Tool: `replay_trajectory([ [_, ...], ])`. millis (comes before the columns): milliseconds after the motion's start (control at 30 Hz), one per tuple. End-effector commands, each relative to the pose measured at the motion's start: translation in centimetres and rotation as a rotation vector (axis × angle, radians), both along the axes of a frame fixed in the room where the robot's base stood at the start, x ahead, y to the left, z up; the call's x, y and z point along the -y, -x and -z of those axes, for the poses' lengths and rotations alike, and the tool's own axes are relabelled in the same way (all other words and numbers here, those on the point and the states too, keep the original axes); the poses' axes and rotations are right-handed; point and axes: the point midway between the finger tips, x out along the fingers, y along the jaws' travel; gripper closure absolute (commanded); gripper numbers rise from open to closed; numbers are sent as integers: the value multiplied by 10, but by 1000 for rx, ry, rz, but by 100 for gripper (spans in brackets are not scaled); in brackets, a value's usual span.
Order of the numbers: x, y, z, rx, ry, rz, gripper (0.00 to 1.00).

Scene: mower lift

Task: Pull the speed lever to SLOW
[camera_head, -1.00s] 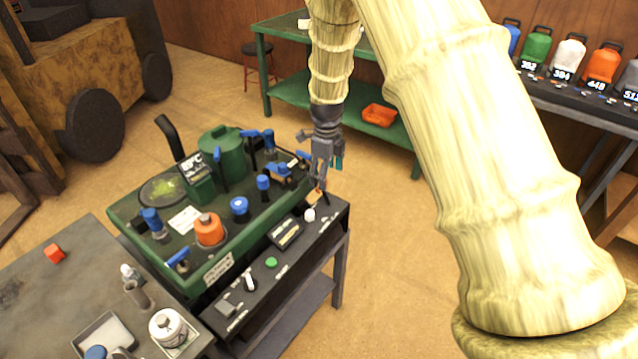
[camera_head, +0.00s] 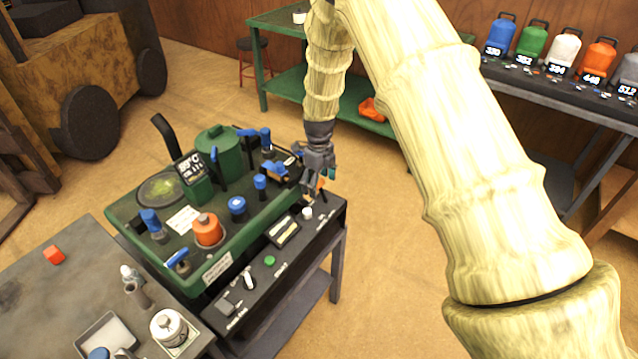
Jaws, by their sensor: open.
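The dark control panel (camera_head: 250,297) runs along the front of the green machine (camera_head: 225,255). Near its right end, a small lever with an orange part (camera_head: 321,184) shows beside my fingers, partly hidden by them. I cannot read its markings. My gripper (camera_head: 311,192) is open and points down over the right end of the panel, close to this lever. I cannot tell whether a finger touches it. A white knob (camera_head: 308,213) sits just below the fingertips on the panel.
A green button (camera_head: 270,261) and a white-tipped switch (camera_head: 249,280) are on the panel. Blue-handled valves (camera_head: 275,170) stand on the machine, left of my gripper. A grey bench (camera_head: 50,290) is at left. Open floor lies right of the panel.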

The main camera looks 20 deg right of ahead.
Motion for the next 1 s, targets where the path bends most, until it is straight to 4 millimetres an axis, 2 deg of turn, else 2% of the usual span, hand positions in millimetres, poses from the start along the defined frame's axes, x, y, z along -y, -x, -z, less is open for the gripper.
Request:
replay_trajectory([
  [200,0,0,12,-1,0,0,22],
  [533,0,0,14,0,0,0,24],
  [900,0,0,14,0,0,0,90],
  [1000,-1,0,14,2,-1,-1,90],
])
